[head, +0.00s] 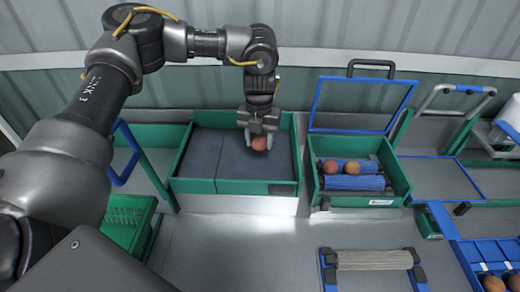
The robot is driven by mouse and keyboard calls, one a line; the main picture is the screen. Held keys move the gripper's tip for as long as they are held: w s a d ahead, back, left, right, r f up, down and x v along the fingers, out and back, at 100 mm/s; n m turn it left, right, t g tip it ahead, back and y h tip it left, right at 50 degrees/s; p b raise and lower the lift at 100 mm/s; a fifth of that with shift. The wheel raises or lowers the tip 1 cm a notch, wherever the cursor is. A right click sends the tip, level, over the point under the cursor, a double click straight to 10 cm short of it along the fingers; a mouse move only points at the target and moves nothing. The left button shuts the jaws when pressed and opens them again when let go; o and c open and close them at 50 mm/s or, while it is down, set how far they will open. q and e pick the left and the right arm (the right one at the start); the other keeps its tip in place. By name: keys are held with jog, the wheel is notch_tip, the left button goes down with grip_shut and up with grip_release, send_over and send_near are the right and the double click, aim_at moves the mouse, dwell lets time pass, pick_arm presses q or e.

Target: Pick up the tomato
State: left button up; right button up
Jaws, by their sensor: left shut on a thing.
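A red-orange tomato (260,142) is in the green-walled bin with the dark grey floor (212,153), near its right side. My left gripper (259,138) points down over it and is shut on it, with a finger at each side. Whether the tomato touches the bin floor or is just above it, I cannot tell. My right gripper is not in view.
A green box (390,199) to the right holds two round fruits (341,167) on blue rollers under a raised blue-framed lid (361,104). A blue divided tray (490,262) sits at bottom right. A green crate (125,218) stands at left. A grey roller (374,260) lies in front.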

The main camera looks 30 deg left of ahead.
pick_arm(q)
jog(key=s+d+r+b, duration=0.3)
jog(key=s+r, duration=0.3)
jog(key=s, duration=0.4)
jog(key=shift+d, duration=0.6)
jog(key=shift+r, duration=0.1)
jog(key=n, duration=1)
jog(key=f+n, duration=0.1)
jog(key=n, duration=0.9)
jog(key=w+d+n, duration=0.1)
jog(key=n, duration=0.9)
jog(key=shift+f, duration=0.15)
jog(key=shift+s+d, duration=0.1)
jog(key=shift+d, duration=0.05)
